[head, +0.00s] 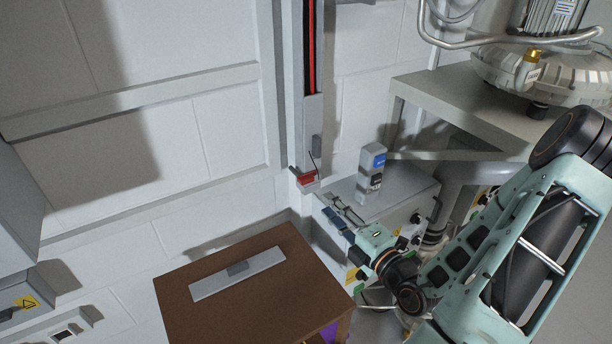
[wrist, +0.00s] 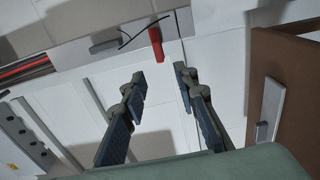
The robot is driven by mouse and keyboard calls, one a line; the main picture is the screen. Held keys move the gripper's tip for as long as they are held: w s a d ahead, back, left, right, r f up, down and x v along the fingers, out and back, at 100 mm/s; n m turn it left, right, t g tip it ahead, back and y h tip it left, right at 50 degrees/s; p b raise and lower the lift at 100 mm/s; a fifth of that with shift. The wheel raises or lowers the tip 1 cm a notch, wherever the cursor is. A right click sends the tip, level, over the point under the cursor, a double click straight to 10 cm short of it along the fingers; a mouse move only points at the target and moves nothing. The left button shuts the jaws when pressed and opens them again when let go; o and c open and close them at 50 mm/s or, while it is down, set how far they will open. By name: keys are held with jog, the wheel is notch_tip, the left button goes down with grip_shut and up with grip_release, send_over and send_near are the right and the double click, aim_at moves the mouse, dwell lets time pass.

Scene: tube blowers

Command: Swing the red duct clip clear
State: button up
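The red duct clip (head: 306,178) is at the lower end of the grey upright wall duct (head: 313,120). In the wrist view the red clip (wrist: 156,44) sticks out from the duct's end, just beyond my fingertips and roughly centred between them. My gripper (head: 341,214) is below and slightly right of the clip in the head view. In the wrist view my gripper (wrist: 159,73) has its two dark fingers spread, with nothing between them. The fingers appear apart from the clip.
Red and black cables (head: 311,45) run in the open upper duct. A grey strip with a handle (head: 215,284) lies on a brown table (head: 190,316). A grey box with a blue label (head: 371,174) stands on a cabinet at right. Bare wall surrounds the duct's left side.

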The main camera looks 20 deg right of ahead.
aim_at(309, 182)
jog(key=shift+h, duration=0.3)
jog(key=w, duration=0.3)
jog(key=w+a, duration=0.1)
jog(key=w, duration=0.6)
jog(key=shift+w+a+p, duration=0.3)
jog(key=shift+w, duration=0.05)
jog(key=shift+c, duration=0.6)
grip_shut()
